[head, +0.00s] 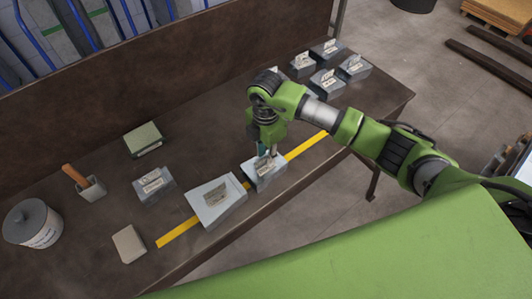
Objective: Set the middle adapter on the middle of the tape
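A yellow tape strip (178,232) runs diagonally along the dark bench. A grey adapter (266,181) with a pale label is at about the middle of the tape, covering part of it. A larger grey adapter (208,213) with a label sits to its left, also over the tape, with a small gap between them. My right gripper (267,154) points down at the smaller adapter, its fingertips at the adapter's top. I cannot tell whether the fingers are closed on it, or whether its underside touches the tape. My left gripper is not in view.
Several labelled grey blocks (323,82) stand at the bench's far right. Another labelled block (152,187), a green-topped box (143,138), a holder with an orange handle (91,190), a lidded can (34,226) and a beige block (129,244) stand left. A raised back panel borders the bench.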

